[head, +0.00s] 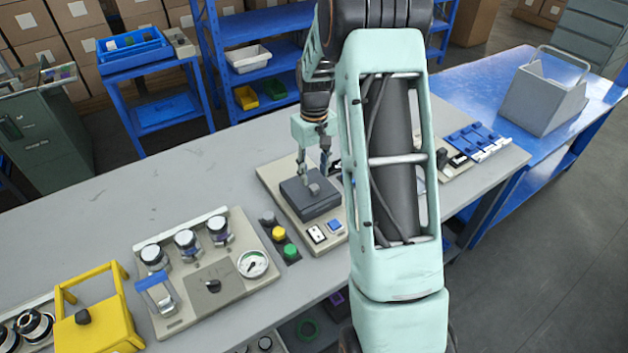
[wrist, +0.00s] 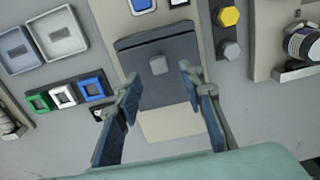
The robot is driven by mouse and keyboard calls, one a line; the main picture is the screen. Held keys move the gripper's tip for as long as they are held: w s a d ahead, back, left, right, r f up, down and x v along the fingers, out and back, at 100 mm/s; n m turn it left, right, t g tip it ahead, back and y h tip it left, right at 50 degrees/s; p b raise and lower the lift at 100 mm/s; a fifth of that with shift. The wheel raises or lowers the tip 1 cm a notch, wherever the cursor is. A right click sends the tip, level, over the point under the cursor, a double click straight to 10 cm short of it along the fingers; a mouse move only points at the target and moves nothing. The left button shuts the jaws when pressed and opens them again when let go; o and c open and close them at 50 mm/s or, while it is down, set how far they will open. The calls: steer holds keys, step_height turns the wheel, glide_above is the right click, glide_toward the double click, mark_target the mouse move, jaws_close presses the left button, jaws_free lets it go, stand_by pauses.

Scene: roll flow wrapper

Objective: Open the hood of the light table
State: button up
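A dark grey hood (head: 309,198) with a small grey knob (head: 314,188) lies flat on a beige base (head: 270,178), apparently the light table. The hood and its knob (wrist: 158,65) also show in the wrist view, with a pale cream panel (wrist: 165,122) beside the hood. My gripper (head: 313,170) points down over the hood, close to the knob. In the wrist view my gripper (wrist: 159,78) is open, its two fingers wide apart with nothing between them. The knob is just beyond the fingertips, and I see no contact. My forearm hides part of the base's right side.
A white and a blue switch (head: 335,225) sit at the base's front. A strip with yellow and green buttons (head: 278,233) stands left of it. A gauge panel (head: 205,270) and a yellow box (head: 95,318) are further left. The bench behind is clear.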

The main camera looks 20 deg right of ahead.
mark_target(314, 187)
steer(key=shift+f, duration=2.4)
jaws_close()
